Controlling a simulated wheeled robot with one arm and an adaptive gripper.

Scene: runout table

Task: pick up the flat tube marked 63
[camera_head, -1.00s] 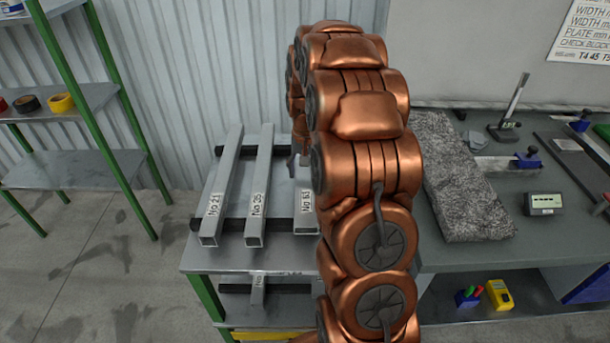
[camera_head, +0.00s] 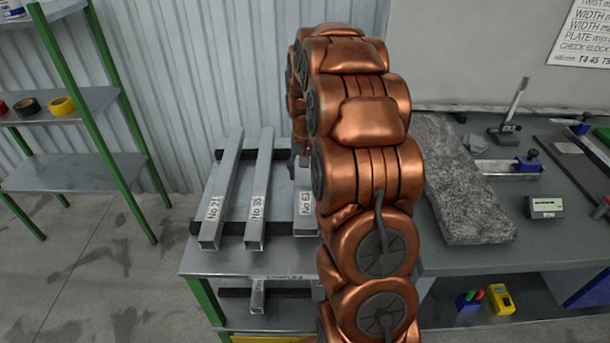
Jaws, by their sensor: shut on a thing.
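The flat tube marked 63 (camera_head: 305,222) is a grey steel bar with a white "No 63" label near its front end. It lies third from the left on the metal table, and my copper-coloured arm covers its right side and much of its length. My gripper (camera_head: 293,165) shows only as a small dark grey piece at the left edge of the arm, over the line of this tube. It is shut on the tube, though its fingertips are mostly hidden. I see no clear gap under the tube's front end.
Tubes marked 21 (camera_head: 222,190) and 35 (camera_head: 258,190) lie parallel on the left, across dark support bars (camera_head: 233,229). A granite block (camera_head: 455,190) and a small gauge (camera_head: 545,207) are on the right bench. A green-framed shelf (camera_head: 75,172) stands at the left.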

